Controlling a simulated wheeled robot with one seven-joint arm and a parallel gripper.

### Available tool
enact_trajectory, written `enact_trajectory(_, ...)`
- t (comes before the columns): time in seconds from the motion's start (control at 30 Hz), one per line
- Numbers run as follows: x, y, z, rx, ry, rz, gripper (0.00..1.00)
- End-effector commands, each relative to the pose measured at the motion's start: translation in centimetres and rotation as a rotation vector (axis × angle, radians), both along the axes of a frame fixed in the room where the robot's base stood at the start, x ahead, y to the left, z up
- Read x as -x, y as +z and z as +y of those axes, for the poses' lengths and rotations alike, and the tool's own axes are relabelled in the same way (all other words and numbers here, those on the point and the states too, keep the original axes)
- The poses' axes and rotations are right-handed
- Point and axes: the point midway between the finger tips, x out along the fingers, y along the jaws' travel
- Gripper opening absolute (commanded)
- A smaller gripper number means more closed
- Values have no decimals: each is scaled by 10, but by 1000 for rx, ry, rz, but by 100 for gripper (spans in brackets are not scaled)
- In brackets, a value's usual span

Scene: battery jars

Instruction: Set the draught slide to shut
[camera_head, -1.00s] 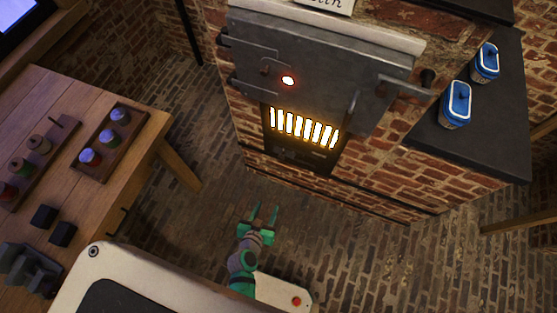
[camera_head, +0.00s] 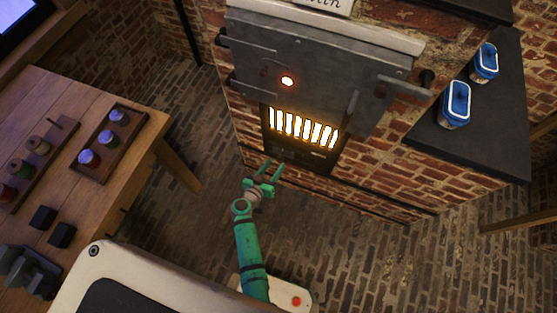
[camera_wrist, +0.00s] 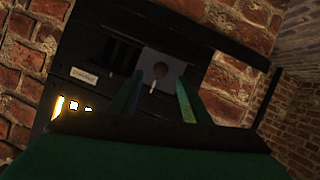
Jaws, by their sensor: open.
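The draught slide shows in the wrist view as a grey plate (camera_wrist: 178,66) with a round knob (camera_wrist: 160,70), set in a black frame. Dark open slots (camera_wrist: 118,54) show beside the plate. In the head view the dark draught panel (camera_head: 322,160) sits low on the furnace, below the glowing grate (camera_head: 303,128); slide details are too small to tell there. My gripper (camera_head: 274,167) is open and empty, just in front of the panel. In the wrist view its two fingers (camera_wrist: 158,82) point at the plate, one on each side of the knob; contact cannot be told.
A small white label (camera_wrist: 84,77) is on the black frame. The grey furnace door (camera_head: 330,70) hangs above the grate. Brick wall (camera_head: 375,170) surrounds the panel. A wooden table (camera_head: 140,130) with racks of jars stands left. Blue-lidded containers (camera_head: 456,103) stand on a dark ledge at right.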

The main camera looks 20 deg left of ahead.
Motion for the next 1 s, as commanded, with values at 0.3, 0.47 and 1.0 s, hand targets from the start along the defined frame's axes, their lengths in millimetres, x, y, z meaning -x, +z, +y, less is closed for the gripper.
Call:
enact_trajectory(0.3,-39,-15,-6,1,0,0,43)
enact_trajectory(0.47,-43,-18,-5,0,3,1,43)
enact_trajectory(1.0,-44,-18,-5,0,3,2,0)
